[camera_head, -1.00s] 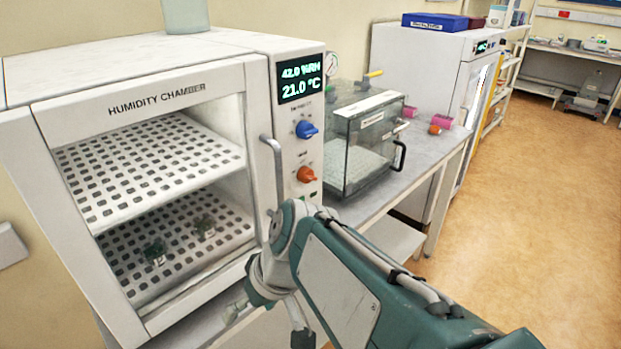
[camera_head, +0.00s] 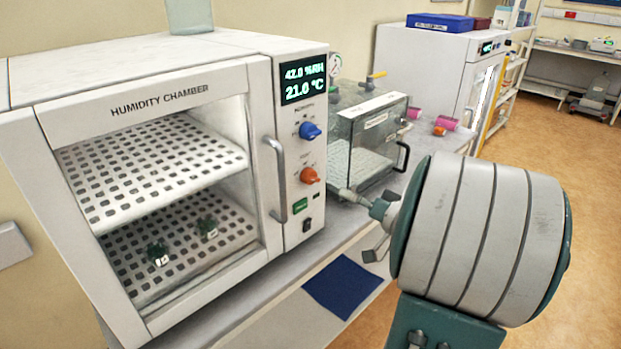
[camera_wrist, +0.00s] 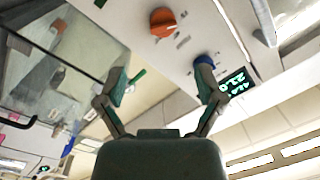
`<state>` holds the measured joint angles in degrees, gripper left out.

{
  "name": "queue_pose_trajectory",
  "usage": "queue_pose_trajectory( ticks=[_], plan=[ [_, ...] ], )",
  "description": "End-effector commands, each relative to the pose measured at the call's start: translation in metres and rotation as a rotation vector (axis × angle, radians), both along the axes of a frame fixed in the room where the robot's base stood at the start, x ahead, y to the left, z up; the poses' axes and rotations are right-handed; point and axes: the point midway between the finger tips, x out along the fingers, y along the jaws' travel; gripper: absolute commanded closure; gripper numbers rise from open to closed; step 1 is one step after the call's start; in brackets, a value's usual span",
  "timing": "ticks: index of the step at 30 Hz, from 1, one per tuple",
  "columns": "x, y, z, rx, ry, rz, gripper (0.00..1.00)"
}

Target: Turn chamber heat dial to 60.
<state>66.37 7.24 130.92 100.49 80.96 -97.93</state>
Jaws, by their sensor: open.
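The humidity chamber (camera_head: 160,97) stands at left with its display (camera_head: 303,79) reading 42.0 %RH and 21.0 °C. Below the display are a blue dial (camera_head: 310,131) and, lower, an orange dial (camera_head: 309,176); their small labels are not legible. My gripper (camera_head: 357,225) is open and empty, to the right of the panel and apart from the orange dial, partly hidden by my arm. In the wrist view, my gripper's (camera_wrist: 161,72) fingers are spread. The orange dial (camera_wrist: 162,22) lies beyond and between them; the right fingertip overlaps the blue dial (camera_wrist: 203,60).
The chamber's handle (camera_head: 279,180) stands out left of the panel. A glass box (camera_head: 366,150) sits close behind the panel on the bench. A green button (camera_head: 300,206) and black switch (camera_head: 306,225) lie below the dials. A blue mat (camera_head: 343,287) lies in front.

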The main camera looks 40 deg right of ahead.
Motion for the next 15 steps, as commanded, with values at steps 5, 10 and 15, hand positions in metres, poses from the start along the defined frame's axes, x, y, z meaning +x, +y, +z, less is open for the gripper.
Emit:
queue_pose_trajectory(
  ticks=[5, 10, 15],
  plan=[
    [0.031, 0.007, 0.000, 0.001, 0.001, 0.009, 0.13],
    [0.062, 0.013, 0.000, 0.002, 0.002, 0.008, 0.13],
    [0.087, 0.017, 0.000, 0.002, 0.003, 0.008, 0.13]
  ],
)
